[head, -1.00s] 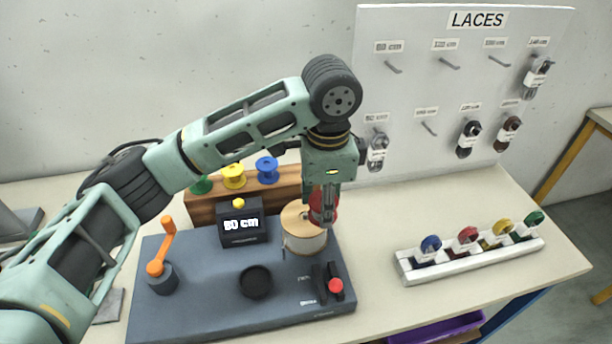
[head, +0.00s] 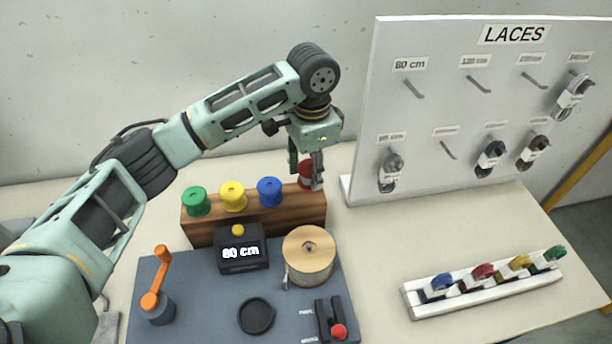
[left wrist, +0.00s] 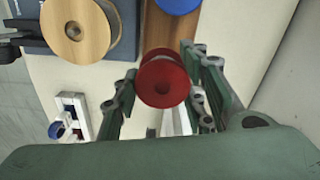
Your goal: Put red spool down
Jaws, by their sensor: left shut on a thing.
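The red spool (head: 306,174) is at the right end of the wooden spool rack (head: 312,206), partly hidden by the fingers in the head view. My left gripper (head: 312,178) is shut on it from above. In the left wrist view the red spool (left wrist: 163,80) sits between the fingers of my left gripper (left wrist: 163,92). The blue spool (head: 269,191), yellow spool (head: 232,196) and green spool (head: 196,201) stand in a row on the rack to its left. I cannot tell whether the red spool touches the rack. My right gripper is not in view.
In front of the rack are an 80 cm display box (head: 240,254), a wooden reel (head: 309,256), an orange crank (head: 156,282) and a black round dish (head: 257,315). A laces board (head: 450,110) stands behind right.

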